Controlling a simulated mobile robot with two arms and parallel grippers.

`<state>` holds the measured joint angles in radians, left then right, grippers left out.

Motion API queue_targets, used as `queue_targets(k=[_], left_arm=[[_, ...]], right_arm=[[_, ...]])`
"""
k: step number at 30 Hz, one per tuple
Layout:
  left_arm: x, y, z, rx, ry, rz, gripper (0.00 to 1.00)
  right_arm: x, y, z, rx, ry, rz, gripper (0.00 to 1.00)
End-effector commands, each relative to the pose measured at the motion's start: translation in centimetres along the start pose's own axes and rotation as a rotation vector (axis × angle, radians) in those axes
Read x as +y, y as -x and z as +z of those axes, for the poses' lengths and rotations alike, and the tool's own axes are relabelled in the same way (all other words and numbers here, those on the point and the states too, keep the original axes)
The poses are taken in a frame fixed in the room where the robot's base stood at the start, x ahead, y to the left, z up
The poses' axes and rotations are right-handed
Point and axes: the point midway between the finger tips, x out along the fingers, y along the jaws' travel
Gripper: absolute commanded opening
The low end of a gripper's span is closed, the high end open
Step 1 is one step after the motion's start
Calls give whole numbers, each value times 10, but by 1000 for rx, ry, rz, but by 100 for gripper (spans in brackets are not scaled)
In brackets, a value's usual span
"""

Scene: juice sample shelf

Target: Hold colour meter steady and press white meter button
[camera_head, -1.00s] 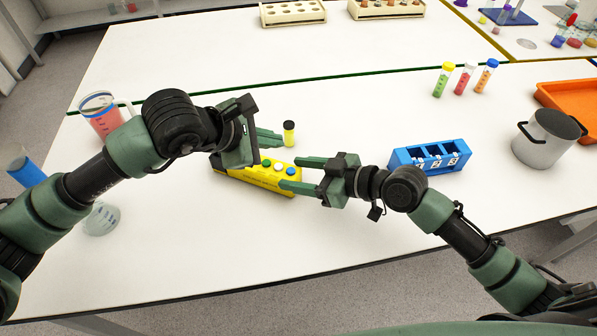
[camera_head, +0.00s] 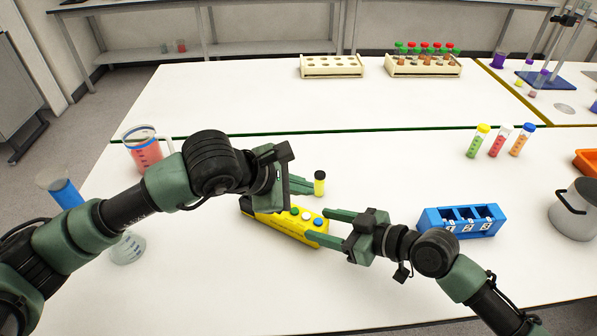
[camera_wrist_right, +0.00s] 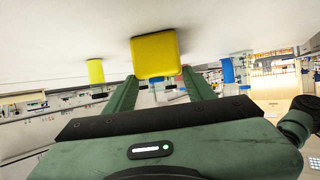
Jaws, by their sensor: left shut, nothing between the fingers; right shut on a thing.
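The yellow colour meter (camera_head: 285,224) lies slantwise on the white table, with a row of round buttons on top. My right gripper (camera_head: 318,227) is shut on the meter's right end, one finger on each side. The right wrist view shows the meter's yellow end face (camera_wrist_right: 155,55) between the fingers. My left gripper (camera_head: 312,187) is shut and empty, above and behind the meter, its tips near a small yellow vial with a dark cap (camera_head: 319,184). It hides part of the meter's left end.
A blue three-slot rack (camera_head: 460,228) stands right of my right gripper, with a grey pot (camera_head: 575,212) further right. Three capped tubes (camera_head: 498,143) stand behind. A jug of red liquid (camera_head: 143,155) and a clear beaker (camera_head: 128,248) are at left.

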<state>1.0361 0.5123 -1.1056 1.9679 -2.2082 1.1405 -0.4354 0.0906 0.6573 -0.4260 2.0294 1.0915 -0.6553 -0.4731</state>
Motion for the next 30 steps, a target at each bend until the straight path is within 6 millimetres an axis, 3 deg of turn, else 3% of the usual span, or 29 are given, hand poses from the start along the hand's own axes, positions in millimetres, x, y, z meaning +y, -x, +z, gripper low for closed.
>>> queue_targets(k=[12,13,15,25,30], left_arm=[[0,0,0,0,0,0,0],[0,0,0,0,0,0,0],[0,0,0,0,0,0,0],[0,0,0,0,0,0,0],[0,0,0,0,0,0,0]], right_arm=[[0,0,0,1,0,1,0],[0,0,0,1,0,1,62],[0,0,0,1,0,1,79],[0,1,0,0,0,1,79],[1,16,1,-3,1,2,79]])
